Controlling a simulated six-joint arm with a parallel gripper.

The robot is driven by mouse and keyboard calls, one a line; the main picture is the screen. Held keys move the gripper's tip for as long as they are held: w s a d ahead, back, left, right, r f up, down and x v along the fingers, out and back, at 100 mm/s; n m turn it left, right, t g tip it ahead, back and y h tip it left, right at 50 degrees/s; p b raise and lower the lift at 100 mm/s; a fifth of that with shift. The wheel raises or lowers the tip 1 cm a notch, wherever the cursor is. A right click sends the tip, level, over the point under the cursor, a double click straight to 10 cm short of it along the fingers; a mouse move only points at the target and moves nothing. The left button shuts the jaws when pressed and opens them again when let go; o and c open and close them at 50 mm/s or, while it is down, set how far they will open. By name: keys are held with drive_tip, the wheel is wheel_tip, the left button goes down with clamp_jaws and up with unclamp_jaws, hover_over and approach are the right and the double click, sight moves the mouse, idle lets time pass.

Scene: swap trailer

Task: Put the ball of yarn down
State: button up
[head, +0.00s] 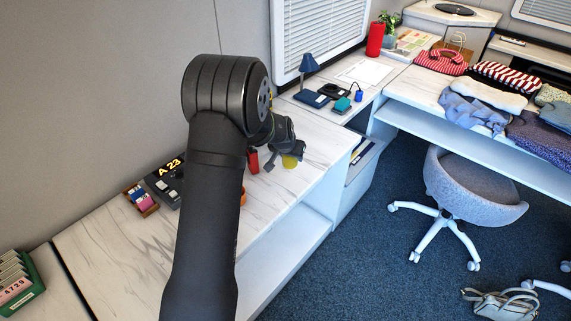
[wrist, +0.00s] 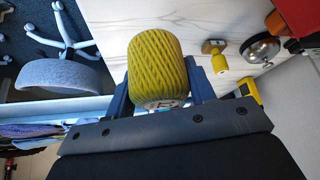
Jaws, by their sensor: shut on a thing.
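The ball of yarn (wrist: 158,62) is a yellow, barrel-shaped wound ball with a pale label at its near end. In the wrist view it sits between the two fingers of my gripper (wrist: 160,88), which is shut on it. In the head view the yarn (head: 290,162) shows as a small yellow patch below my gripper (head: 287,152), over the right part of the white marbled counter (head: 310,133). I cannot tell whether the yarn touches the counter. My arm hides part of the counter.
A red object (head: 253,161) stands left of the yarn. A display unit (head: 167,182) and a small tray (head: 142,203) are further left. The wrist view shows a yellow-handled item (wrist: 218,62) and a metal bell (wrist: 262,48). The counter's front edge is close by; a chair (head: 470,190) stands beyond.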

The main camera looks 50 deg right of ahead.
drive_tip(key=shift+w+f, duration=0.4)
drive_tip(key=shift+w, duration=0.2)
drive_tip(key=shift+w+f, duration=0.4)
drive_tip(key=shift+w, duration=0.2)
drive_tip(key=shift+f, duration=1.9)
drive_tip(key=shift+f, duration=0.15)
drive_tip(key=o, duration=1)
drive_tip(key=shift+c, duration=0.2)
drive_tip(key=shift+r, duration=0.2)
drive_tip(key=v, duration=1.2)
